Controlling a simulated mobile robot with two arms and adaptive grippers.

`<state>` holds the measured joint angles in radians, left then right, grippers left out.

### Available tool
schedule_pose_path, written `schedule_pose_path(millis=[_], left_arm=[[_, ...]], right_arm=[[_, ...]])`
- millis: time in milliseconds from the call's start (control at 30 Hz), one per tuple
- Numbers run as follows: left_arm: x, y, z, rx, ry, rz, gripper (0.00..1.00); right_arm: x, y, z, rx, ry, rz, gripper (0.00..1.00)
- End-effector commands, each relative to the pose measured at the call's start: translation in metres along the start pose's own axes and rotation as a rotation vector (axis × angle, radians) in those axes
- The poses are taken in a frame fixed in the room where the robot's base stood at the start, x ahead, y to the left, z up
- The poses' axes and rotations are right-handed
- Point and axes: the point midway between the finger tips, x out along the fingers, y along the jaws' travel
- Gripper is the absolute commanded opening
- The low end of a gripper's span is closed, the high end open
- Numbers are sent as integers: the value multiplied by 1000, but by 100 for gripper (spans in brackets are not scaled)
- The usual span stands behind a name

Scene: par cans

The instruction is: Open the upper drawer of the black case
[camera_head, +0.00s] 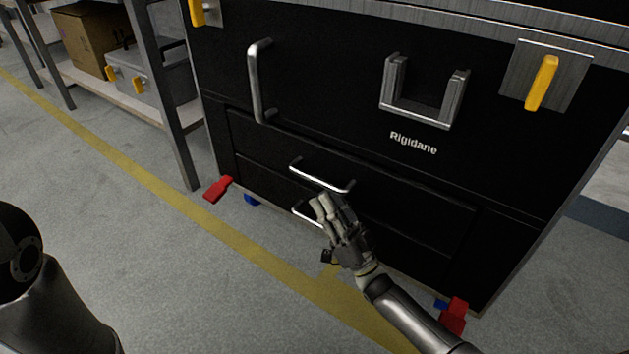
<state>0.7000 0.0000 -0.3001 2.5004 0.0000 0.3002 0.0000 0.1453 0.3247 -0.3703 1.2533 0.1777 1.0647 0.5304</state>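The black case (310,80) marked "Rigidane" stands in front of me. Low on its front is the upper drawer (400,205), which sits flush and looks closed. Its silver bar handle (320,178) runs across the middle. The lower drawer (265,182) is below it, and its silver handle (305,216) is partly hidden by my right gripper. My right gripper (323,206) is just below the upper handle, in front of the lower one. Whether it touches either handle, and how far its fingers are apart, I cannot tell. My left gripper is out of view.
The case has a tall silver handle (258,80), a U-shaped bracket (425,95) and a yellow latch (541,83). Red pedals (218,189) stick out at its foot. A shelf with a cardboard box (90,38) stands at left. The floor in front is clear.

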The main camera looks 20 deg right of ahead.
Motion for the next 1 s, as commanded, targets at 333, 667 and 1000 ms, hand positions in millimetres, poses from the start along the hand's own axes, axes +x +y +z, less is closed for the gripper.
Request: schedule_pose_path(millis=[333,667,1000], left_arm=[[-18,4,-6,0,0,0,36],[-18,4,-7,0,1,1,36],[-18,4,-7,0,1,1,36]], right_arm=[[51,0,1,-1,1,-1,23],[58,0,0,-1,-1,1,23],[58,0,0,0,-1,1,0]])
